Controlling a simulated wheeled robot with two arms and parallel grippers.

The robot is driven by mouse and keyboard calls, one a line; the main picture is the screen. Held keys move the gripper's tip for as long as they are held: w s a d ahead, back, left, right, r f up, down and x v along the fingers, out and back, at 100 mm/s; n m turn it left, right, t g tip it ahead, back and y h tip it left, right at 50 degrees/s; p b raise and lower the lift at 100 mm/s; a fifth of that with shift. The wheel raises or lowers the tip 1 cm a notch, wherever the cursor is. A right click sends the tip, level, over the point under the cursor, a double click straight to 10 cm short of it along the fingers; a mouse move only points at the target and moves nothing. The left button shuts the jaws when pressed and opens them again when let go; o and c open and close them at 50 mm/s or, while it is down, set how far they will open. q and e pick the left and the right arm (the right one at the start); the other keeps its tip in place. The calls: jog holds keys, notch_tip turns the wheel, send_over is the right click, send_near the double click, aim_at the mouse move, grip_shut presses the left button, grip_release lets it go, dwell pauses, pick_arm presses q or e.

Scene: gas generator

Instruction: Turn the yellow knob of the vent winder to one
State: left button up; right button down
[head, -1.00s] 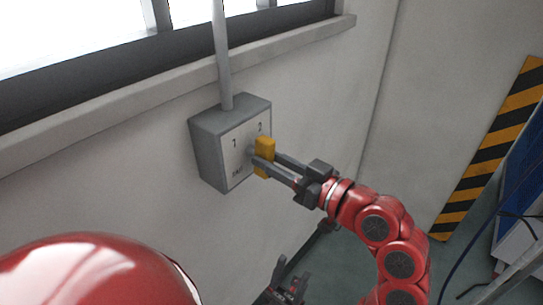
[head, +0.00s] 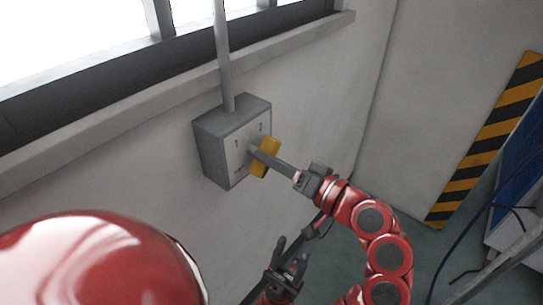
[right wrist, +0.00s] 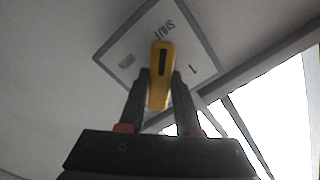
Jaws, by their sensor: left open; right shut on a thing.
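The vent winder is a grey box (head: 212,152) on the wall, with the marks 1 and 2 on its front plate. Its yellow knob (head: 269,151) is tilted in the head view. My right gripper (head: 262,157) is shut on the knob. In the right wrist view the knob (right wrist: 160,75) lies between the two fingers (right wrist: 155,90), its dark slot pointing up toward the word SHUT. The mark 1 is to the right of it on the plate (right wrist: 203,48). My left gripper (head: 287,258) is open and empty, low in the head view, apart from the box.
A grey pipe (head: 223,60) runs up from the box past the window ledge (head: 110,97). A yellow and black striped panel edge (head: 487,140) and a blue-and-white unit (head: 520,190) stand at the right. Bare wall surrounds the box.

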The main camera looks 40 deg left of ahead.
dwell(0.4)
jog(key=c, duration=0.6)
grip_release()
jog(key=s+d, duration=0.1)
jog(key=d, duration=1.6)
jog(key=shift+s+d, duration=0.15)
jog(key=shift+d, duration=0.05)
